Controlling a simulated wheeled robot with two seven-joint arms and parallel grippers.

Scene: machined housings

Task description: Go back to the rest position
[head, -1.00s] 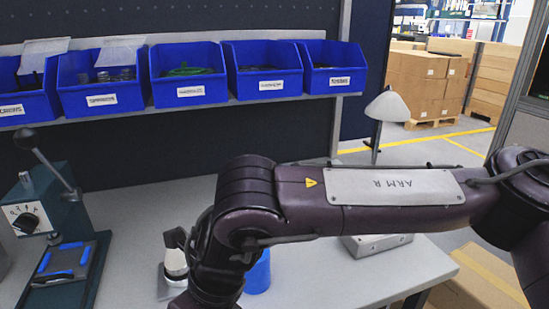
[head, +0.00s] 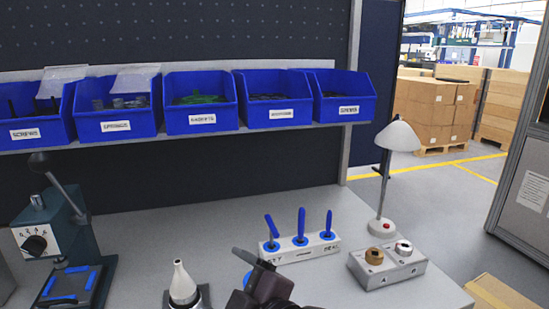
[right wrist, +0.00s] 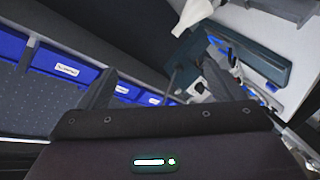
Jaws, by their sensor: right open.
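My right gripper (head: 262,280) shows at the bottom centre of the head view, dark and partly cut off by the lower edge. In the right wrist view its two dark fingers (right wrist: 155,85) stand apart with nothing held between them. In the head view it is in front of a blue object (head: 247,281), which it mostly hides, and right of a white cone-shaped nozzle (head: 181,282) on a dark base. My left gripper is not in view.
A press with a lever (head: 48,235) stands at the left. A rack with blue-handled tools (head: 300,248), a block with two round parts (head: 388,266) and a lamp (head: 398,137) stand at the right. Blue bins (head: 201,122) line the shelf behind. Bench (head: 200,225) is bare at centre back.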

